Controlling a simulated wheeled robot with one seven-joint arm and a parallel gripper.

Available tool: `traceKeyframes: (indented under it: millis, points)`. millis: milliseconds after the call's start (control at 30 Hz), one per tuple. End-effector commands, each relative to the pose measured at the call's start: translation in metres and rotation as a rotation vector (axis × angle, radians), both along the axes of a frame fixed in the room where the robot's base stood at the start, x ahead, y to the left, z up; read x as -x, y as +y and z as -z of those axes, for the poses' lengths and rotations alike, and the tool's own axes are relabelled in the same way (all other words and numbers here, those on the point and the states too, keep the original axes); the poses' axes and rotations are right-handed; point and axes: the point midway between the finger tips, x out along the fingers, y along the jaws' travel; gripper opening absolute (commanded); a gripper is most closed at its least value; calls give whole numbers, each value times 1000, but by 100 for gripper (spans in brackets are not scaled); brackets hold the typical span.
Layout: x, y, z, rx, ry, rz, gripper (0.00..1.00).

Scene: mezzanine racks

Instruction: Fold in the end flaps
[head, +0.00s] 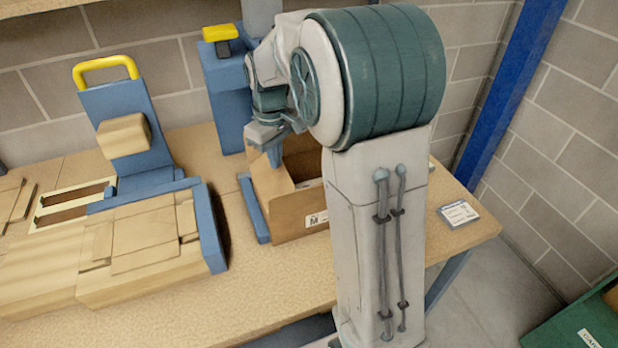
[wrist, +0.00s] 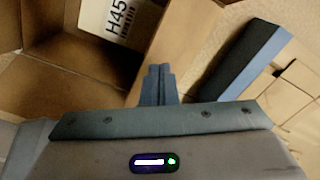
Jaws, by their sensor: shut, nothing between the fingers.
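An open cardboard box (head: 303,222) with a white label stands on the bench, partly hidden behind my arm. Its left end flap (head: 268,188) stands up, leaning outward a little. In the wrist view the box interior (wrist: 70,60) is open at upper left, and a brown flap (wrist: 185,40) rises beside the label marked H45 (wrist: 120,18). My gripper (head: 275,158) is shut and empty, pointing down at the top of the left flap. In the wrist view its fingertips (wrist: 157,75) overlap the flap's lower edge; I cannot tell whether they touch. The far right flaps are hidden by my arm.
A blue rail (head: 253,208) lies left of the box. A blue stand with a yellow handle (head: 105,66) and closed wooden-looking cartons (head: 140,245) fill the bench's left. A blue post with a yellow top (head: 220,32) stands behind. A card (head: 458,214) lies at the right bench edge.

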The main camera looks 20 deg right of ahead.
Motion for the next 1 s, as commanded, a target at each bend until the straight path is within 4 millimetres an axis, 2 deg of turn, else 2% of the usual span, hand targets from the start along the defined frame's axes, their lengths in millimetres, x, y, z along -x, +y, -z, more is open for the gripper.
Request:
traceKeyframes:
  millis: [267, 1000]
  points:
    - [0, 0, 3, 0, 0, 0, 0]
    - [0, 0, 25, 0, 1, 0, 0]
